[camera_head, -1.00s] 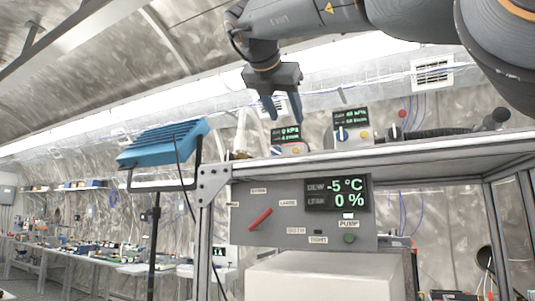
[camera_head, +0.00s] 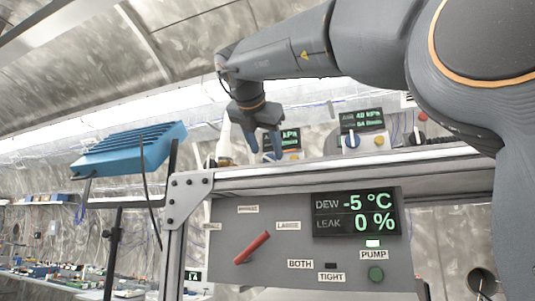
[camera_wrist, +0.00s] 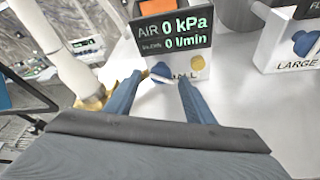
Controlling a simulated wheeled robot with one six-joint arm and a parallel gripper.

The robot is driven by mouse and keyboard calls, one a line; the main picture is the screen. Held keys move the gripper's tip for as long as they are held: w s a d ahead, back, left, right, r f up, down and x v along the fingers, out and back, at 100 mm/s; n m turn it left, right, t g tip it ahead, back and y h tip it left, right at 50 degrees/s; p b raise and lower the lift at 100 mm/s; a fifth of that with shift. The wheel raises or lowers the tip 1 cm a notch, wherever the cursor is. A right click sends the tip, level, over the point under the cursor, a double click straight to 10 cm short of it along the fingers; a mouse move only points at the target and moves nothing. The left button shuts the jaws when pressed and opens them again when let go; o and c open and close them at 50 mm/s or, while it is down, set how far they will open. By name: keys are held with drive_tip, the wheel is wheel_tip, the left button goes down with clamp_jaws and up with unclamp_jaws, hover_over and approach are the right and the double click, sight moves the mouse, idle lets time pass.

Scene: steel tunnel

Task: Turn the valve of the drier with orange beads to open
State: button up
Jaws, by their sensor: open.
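A drier unit marked "...ALL" shows its display (camera_wrist: 172,28) reading 0 kPa and 0 l/min in the wrist view. An orange patch (camera_wrist: 155,5) shows above the display; I cannot make out beads. Its blue valve knob (camera_wrist: 161,70) lies just beyond and between my fingertips, apart from them as far as I can tell. My gripper (camera_wrist: 160,82) is open and empty. In the head view my gripper (camera_head: 263,152) hangs in front of this unit (camera_head: 291,140), hiding part of it. The other unit (camera_head: 361,121), marked LARGE, has a blue knob (camera_head: 351,140).
Below the shelf edge (camera_head: 310,168) is a grey panel with a red lever (camera_head: 252,247), a green button (camera_head: 376,274) and a display reading -5 °C and 0 %. A blue lamp (camera_head: 130,148) stands left. A white column (camera_wrist: 60,50) with a brass-coloured base stands left of the small drier.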

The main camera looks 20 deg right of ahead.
sight(269, 157)
drive_tip(key=shift+p+x, duration=0.35)
drive_tip(key=shift+x, duration=1.3)
drive_tip(key=c, duration=1.1)
drive_tip(key=shift+o, duration=0.2)
